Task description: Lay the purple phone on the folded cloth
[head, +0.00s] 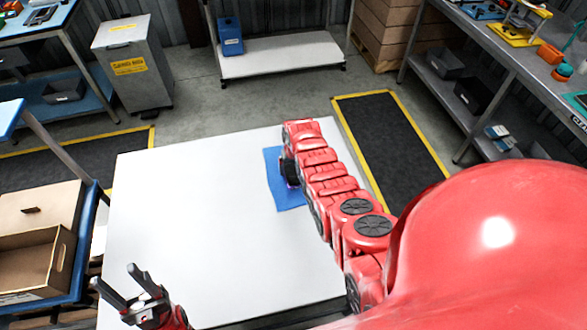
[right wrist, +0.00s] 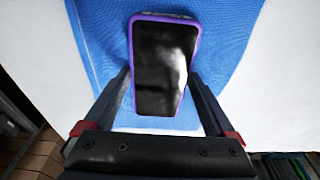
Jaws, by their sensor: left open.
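The purple phone (right wrist: 163,66) shows its dark, glossy face and purple rim in the right wrist view, over the blue folded cloth (right wrist: 95,45). I cannot tell whether it rests on the cloth or hangs just above it. In the head view the cloth (head: 290,200) lies on the white table, partly hidden by my right arm. My right gripper (right wrist: 160,72) has one finger along each long side of the phone; contact is not clear. My left gripper (head: 133,287) is open and empty over the table's front left corner.
The white table (head: 190,220) is otherwise bare, with free room left of the cloth. An open cardboard box (head: 35,262) stands left of it. A grey bin (head: 135,65), a low white cart (head: 285,52) and a loaded workbench (head: 505,60) stand farther off.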

